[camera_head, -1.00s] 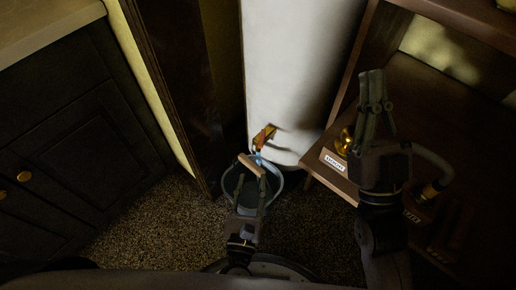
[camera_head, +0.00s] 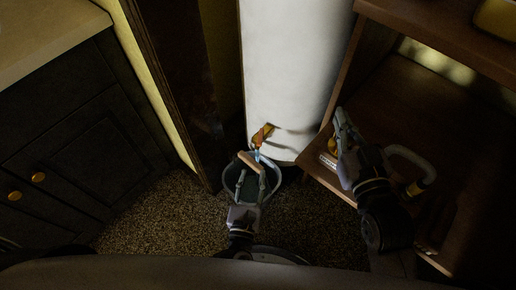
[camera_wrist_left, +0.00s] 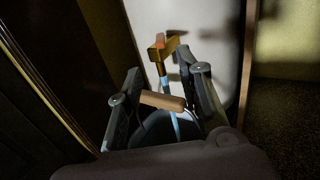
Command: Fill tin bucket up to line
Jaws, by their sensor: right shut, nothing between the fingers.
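The tin bucket (camera_head: 231,188) stands on the floor below a brass tap (camera_head: 263,132) with an orange-red handle on a white tank. A thin blue stream of water runs from the tap into the bucket. The fill line and water level are too dark to make out. The bucket's wooden handle grip (camera_head: 248,161) is raised. My left gripper (camera_head: 252,178) is open, its fingers apart at the bucket's near side; the wrist view shows the grip (camera_wrist_left: 162,101) between them. My right gripper (camera_head: 341,122) is shut and empty, right of the tap by the shelf.
The white tank (camera_head: 291,70) stands behind the bucket. A wooden shelf unit (camera_head: 420,105) with a white label on its edge is at the right, close to my right arm. Dark cabinets (camera_head: 85,140) are at the left. Speckled floor (camera_head: 165,215) is clear left of the bucket.

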